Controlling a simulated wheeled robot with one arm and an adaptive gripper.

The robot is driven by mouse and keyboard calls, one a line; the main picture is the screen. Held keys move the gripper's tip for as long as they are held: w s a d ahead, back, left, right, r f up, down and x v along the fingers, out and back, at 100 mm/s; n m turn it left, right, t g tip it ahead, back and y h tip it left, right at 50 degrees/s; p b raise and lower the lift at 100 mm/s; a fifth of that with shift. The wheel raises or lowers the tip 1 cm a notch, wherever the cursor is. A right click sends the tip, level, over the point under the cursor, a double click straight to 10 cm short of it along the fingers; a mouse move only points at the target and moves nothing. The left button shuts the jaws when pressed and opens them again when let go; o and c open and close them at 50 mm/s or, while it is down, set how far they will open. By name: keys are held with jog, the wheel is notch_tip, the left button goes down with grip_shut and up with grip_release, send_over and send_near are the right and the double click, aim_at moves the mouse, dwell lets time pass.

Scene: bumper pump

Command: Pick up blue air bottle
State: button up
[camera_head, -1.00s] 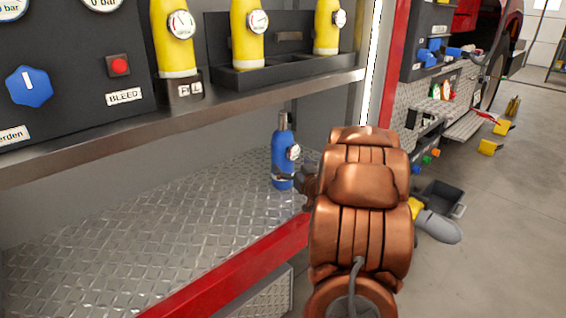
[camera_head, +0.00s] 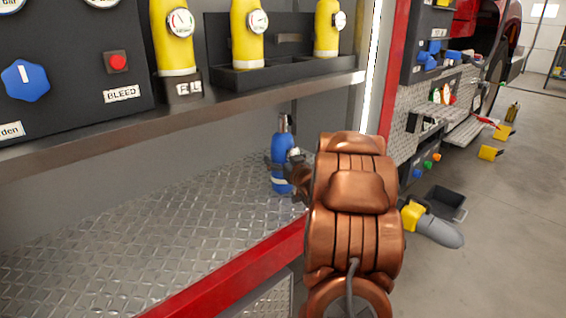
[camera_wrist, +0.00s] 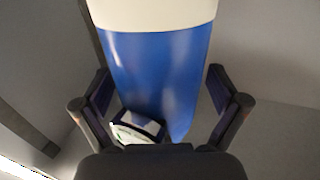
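The blue air bottle (camera_head: 280,172) stands upright on the tread-plate deck (camera_head: 150,235), near the shelf's right end. It has a grey neck and a small round gauge on its right side. In the wrist view the blue bottle (camera_wrist: 150,65) fills the middle, with its white band at the top and the gauge near the palm. My gripper (camera_wrist: 160,103) is open, with one finger on each side of the bottle and gaps showing between fingers and bottle. In the head view my gripper (camera_head: 282,168) is at the bottle, partly hidden by my copper-coloured arm.
Above is a metal ledge (camera_head: 190,105) with yellow bottles (camera_head: 247,35) in a black rack (camera_head: 285,68). A red edge (camera_head: 235,270) borders the deck in front. A wall post stands right of the bottle. The deck to the left is clear.

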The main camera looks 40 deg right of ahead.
jog(key=c, duration=1.6)
